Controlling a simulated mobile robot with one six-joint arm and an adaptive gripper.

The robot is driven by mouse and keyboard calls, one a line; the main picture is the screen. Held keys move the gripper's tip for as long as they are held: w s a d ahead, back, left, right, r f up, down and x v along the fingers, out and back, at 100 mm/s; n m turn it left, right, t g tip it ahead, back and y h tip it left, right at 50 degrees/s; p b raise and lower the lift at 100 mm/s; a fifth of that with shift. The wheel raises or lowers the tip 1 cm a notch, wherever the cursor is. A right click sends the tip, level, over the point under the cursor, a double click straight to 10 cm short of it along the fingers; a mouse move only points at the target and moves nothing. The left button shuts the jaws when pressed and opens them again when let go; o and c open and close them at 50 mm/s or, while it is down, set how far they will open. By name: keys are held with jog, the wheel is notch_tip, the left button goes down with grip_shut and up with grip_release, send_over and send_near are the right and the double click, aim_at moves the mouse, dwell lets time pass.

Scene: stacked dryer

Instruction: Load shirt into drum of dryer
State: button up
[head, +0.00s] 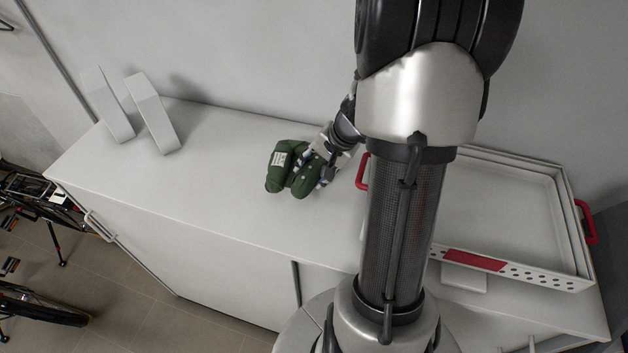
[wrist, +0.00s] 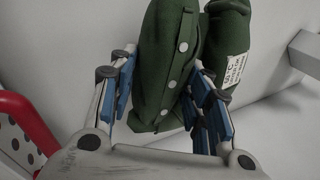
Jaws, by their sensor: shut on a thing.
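The shirt is a folded dark green bundle with pale buttons and a white label. In the head view the shirt (head: 283,172) is on the white counter top, left of my arm. My gripper (head: 318,170) reaches it from the right and is shut on part of it. In the wrist view the shirt (wrist: 165,75) sits between the blue-padded fingers of my gripper (wrist: 165,95), with a second fold to the right carrying the label. I cannot tell whether the shirt is lifted off the counter. No dryer drum is identifiable in either view.
The white counter (head: 215,205) is clear around the shirt. Two white angled blocks (head: 150,112) stand at its left back. A white tray (head: 510,205) with red handles is at the right, partly behind my arm. A bicycle (head: 35,310) is on the floor at lower left.

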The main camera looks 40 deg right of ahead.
jog(key=shift+f+b, duration=0.45)
jog(key=shift+f, duration=1.5)
jog(key=shift+f, duration=0.15)
jog(key=o, duration=1.3)
